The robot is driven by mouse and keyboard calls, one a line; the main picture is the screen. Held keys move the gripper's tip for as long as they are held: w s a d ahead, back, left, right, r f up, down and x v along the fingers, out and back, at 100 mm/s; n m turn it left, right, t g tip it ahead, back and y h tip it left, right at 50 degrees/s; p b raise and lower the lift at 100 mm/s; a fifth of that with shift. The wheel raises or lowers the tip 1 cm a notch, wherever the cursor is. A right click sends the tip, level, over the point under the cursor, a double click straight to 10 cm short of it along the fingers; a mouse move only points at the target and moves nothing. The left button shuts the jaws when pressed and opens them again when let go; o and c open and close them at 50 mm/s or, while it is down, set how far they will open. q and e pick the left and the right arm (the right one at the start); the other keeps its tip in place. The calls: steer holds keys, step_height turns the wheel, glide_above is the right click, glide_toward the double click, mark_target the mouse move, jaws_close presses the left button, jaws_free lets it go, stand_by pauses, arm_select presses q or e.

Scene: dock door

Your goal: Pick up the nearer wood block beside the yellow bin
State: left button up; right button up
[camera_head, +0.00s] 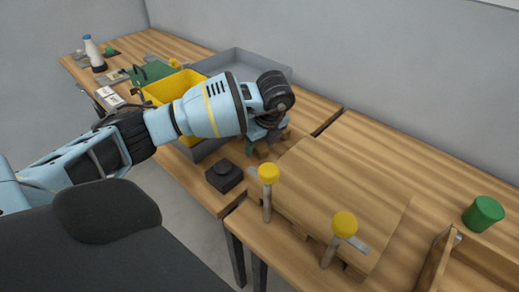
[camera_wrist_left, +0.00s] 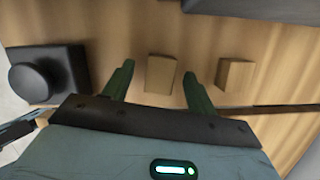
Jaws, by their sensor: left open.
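My left gripper (camera_head: 262,143) points down over the table near the yellow bin (camera_head: 172,87), with most of it hidden behind its own wrist. In the left wrist view it (camera_wrist_left: 158,88) is open, its two green fingers apart. One wood block (camera_wrist_left: 160,74) lies on the table between the fingers in that view, with a gap on each side. A second wood block (camera_wrist_left: 235,75) lies to the right, outside the right finger. The block between the fingers is the one closer to the black box. In the head view the blocks are mostly hidden by the gripper. My right gripper is out of view.
A black box with a round knob (camera_head: 224,176) stands at the table's front edge; it also shows in the left wrist view (camera_wrist_left: 48,75). A grey tray (camera_head: 240,62) is behind the gripper. A wood board with yellow-topped posts (camera_head: 268,174) and a green cylinder (camera_head: 483,214) are to the right.

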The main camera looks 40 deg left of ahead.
mark_target(261, 147)
arm_select(q)
steer(key=c, duration=1.1)
step_height(261, 147, up, 9)
steer(key=shift+r, duration=0.5)
